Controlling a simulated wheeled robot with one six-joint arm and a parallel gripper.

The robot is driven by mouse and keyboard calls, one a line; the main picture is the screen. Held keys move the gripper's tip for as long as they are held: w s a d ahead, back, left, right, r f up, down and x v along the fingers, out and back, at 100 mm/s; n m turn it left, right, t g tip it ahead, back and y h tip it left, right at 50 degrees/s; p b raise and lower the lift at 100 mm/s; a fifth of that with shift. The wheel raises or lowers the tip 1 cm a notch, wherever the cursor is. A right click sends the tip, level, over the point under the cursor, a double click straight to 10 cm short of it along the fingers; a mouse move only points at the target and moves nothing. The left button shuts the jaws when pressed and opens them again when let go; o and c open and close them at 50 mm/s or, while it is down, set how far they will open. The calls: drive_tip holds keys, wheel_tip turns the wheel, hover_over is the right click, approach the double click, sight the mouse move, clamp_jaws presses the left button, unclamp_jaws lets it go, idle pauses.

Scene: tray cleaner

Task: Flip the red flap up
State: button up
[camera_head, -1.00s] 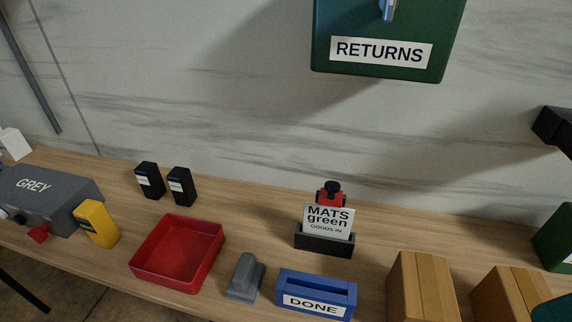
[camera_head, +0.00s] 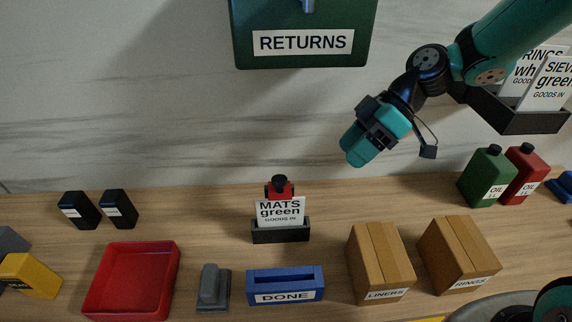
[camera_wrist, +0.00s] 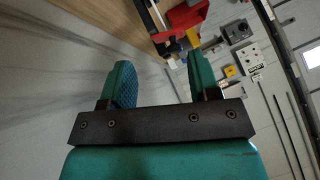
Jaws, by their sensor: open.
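I cannot make out a red flap for sure in either view now. The grey machine (camera_head: 12,241) is cut off at the left edge of the head view, and no red part shows on it there. My gripper (camera_head: 360,155) hangs in the air in front of the wall, above the boxes and right of the RETURNS box. In the wrist view its two teal fingers (camera_wrist: 160,80) are spread with nothing between them. Beyond them, small and far off, are a red object (camera_wrist: 187,17) and a yellow one (camera_wrist: 193,38).
On the bench are a red tray (camera_head: 93,297), a yellow block (camera_head: 32,275), black boxes (camera_head: 78,210), a blue DONE holder (camera_head: 285,297), a MATS card (camera_head: 280,211) and cardboard boxes (camera_head: 380,255). A green RETURNS box (camera_head: 250,55) is on the wall. Oil cans (camera_head: 485,178) stand right.

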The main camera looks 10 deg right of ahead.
drive_tip(key=w+d+f+n, duration=0.1)
drive_tip(key=w+f, duration=0.1)
drive_tip(key=p, duration=0.5)
approach(282, 177)
drive_tip(key=shift+y, duration=0.4)
drive_tip(key=x, duration=0.6)
drive_tip(key=shift+s+d, duration=0.1)
drive_tip(key=shift+s, duration=0.05)
drive_tip(key=shift+p+x, duration=0.95)
drive_tip(key=shift+a+f, duration=0.2)
drive_tip(key=shift+f, duration=0.4)
